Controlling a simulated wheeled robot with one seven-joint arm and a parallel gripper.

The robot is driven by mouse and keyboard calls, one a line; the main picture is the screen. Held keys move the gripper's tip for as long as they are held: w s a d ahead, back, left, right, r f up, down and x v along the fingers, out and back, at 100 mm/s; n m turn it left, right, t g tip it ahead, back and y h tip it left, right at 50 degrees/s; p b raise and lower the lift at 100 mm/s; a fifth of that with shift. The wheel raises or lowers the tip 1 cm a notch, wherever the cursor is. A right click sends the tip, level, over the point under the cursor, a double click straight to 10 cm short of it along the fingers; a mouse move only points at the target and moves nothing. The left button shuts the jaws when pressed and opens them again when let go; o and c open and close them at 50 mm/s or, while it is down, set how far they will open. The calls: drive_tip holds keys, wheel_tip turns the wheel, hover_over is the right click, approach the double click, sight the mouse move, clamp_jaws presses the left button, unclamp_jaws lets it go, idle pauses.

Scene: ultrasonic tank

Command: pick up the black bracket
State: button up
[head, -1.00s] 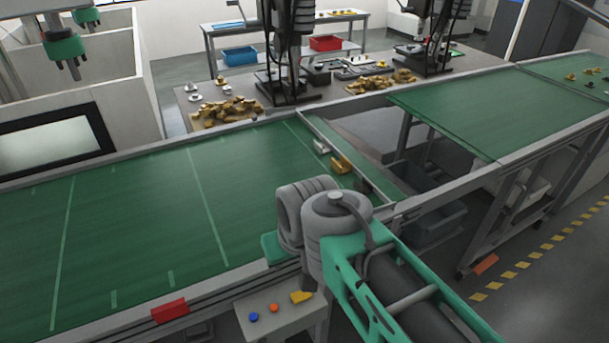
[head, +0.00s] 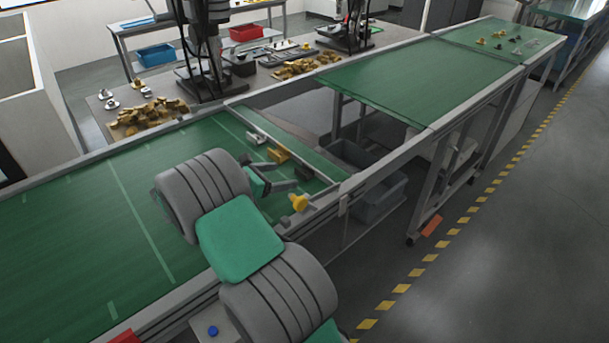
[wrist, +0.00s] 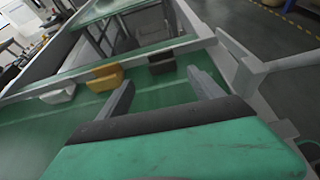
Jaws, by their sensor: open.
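The black bracket (head: 304,173) lies on the green belt near its right end, just beyond my fingertips. In the wrist view the black bracket (wrist: 161,63) is ahead of and roughly between the fingers, close to the belt's end rail. My gripper (head: 287,175) reaches over the belt with its fingers apart and nothing between them. The open gripper also shows in the wrist view (wrist: 160,78). The bracket is small and partly in shade. I cannot tell the exact gap between it and the fingertips.
A gold bracket (head: 278,155) and a silver bracket (head: 256,138) lie left of the black one in a row. A yellow piece (head: 299,202) is at the belt's near edge. An open gap with a grey bin (head: 378,200) below lies beyond the end rail.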

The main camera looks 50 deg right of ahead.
sight(299, 172)
drive_tip(key=x, duration=0.2)
drive_tip(key=p+x, duration=0.1)
drive_tip(key=x, duration=0.2)
drive_tip(key=p+x, duration=0.1)
drive_tip(key=x, duration=0.2)
drive_tip(key=shift+s+d+r, duration=0.2)
drive_tip(key=shift+r, duration=0.1)
clamp_jaws()
idle(0.3)
